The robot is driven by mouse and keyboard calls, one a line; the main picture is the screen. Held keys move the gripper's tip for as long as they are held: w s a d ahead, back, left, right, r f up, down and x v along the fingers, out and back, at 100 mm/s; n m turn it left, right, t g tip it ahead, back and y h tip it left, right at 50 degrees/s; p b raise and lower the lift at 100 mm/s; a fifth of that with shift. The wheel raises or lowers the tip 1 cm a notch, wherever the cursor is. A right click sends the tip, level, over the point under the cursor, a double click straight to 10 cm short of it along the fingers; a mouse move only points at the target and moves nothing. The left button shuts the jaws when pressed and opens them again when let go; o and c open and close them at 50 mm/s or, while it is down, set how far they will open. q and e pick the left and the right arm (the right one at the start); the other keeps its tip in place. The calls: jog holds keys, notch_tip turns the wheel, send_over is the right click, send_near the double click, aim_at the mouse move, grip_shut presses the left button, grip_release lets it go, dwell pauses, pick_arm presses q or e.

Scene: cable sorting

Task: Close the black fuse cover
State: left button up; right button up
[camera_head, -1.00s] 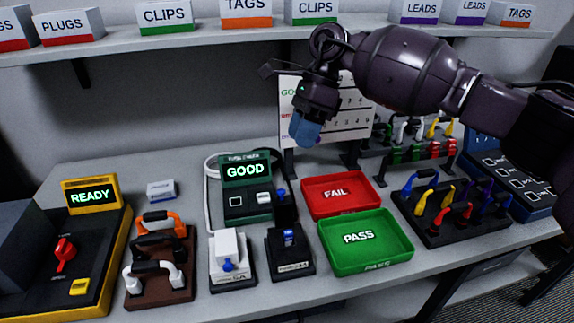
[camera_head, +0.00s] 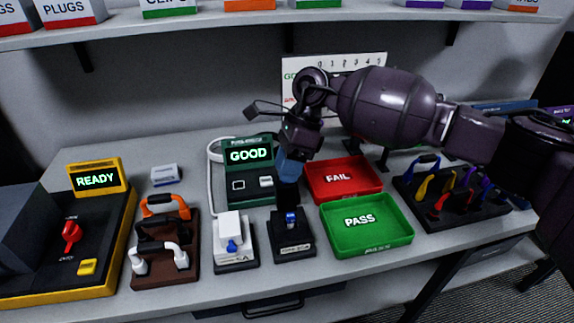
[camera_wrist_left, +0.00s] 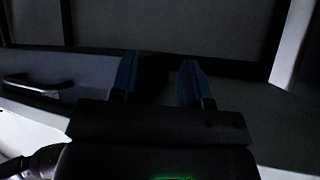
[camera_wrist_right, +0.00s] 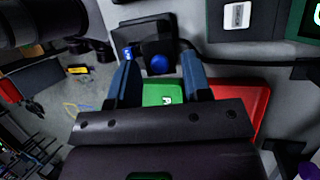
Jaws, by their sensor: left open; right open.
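The black fuse cover (camera_head: 288,199) stands raised at the back of its black fuse holder (camera_head: 293,243), a blue fuse (camera_head: 291,218) showing in front of it. My right gripper (camera_head: 289,170) is open and points down just above the cover's top. In the right wrist view a round blue knob (camera_wrist_right: 160,64) on the cover lies between the two spread fingertips; I cannot tell whether they touch it. The gripper hides the knob in the head view. My left gripper (camera_wrist_left: 160,70) is open and empty, low by the bench front, and is outside the head view.
A white fuse holder (camera_head: 233,238) stands just left of the black one. The green PASS tray (camera_head: 393,240) and red FAIL tray (camera_head: 369,183) are close on the right. A green tester (camera_head: 249,160) reading GOOD stands behind. A drawer handle (camera_wrist_left: 38,84) shows near my left gripper.

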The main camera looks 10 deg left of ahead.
jog(key=shift+c, duration=0.2)
grip_shut()
jog(key=shift+s, duration=0.1)
